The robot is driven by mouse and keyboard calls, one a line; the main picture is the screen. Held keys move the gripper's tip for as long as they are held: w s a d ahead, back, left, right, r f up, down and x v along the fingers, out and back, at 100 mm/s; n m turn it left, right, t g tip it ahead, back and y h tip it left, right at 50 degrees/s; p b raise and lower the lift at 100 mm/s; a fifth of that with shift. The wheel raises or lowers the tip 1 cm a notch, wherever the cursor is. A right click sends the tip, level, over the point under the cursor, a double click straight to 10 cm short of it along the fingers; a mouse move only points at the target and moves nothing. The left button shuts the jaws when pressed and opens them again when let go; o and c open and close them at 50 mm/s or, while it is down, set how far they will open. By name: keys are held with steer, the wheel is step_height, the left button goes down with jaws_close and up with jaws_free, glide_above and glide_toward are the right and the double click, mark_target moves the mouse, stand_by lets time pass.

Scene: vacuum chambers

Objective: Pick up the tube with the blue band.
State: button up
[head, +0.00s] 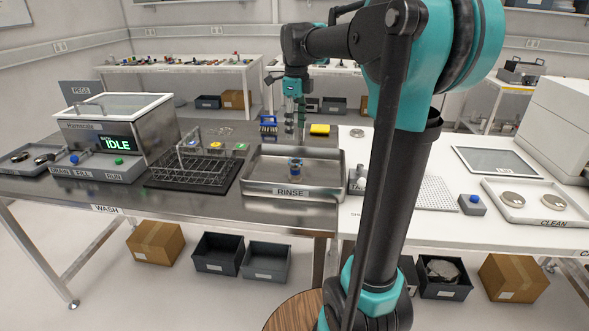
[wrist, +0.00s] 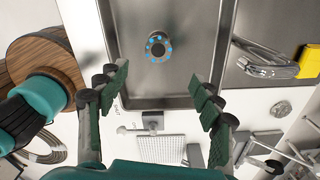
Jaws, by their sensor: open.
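The tube with the blue band (head: 295,167) is a short, dark metal cylinder with blue marks around its top. It stands upright in the steel tray labelled RINSE (head: 291,192). In the wrist view the tube (wrist: 158,47) is seen from almost straight above, against the tray floor (wrist: 186,20). My gripper (head: 296,137) hangs pointing down above the tray, higher than the tube. In the wrist view my gripper (wrist: 160,88) is open, its green-padded fingers wide apart with nothing between them. The tube appears beyond the fingertips, apart from both fingers.
Left of the tray are a black rack (head: 191,173) with a wire basket (head: 203,150) and a machine reading IDLE (head: 117,143). The tray has raised walls and is otherwise bare.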

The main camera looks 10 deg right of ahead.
mark_target(295, 170)
step_height(295, 170, down, 16)
steer(key=shift+s+a+f, duration=0.1)
steer(key=shift+a, duration=0.05)
stand_by(0.5)
steer(key=shift+c, duration=0.3)
jaws_close()
steer(key=shift+r, duration=0.2)
step_height(295, 170, up, 20)
stand_by(0.4)
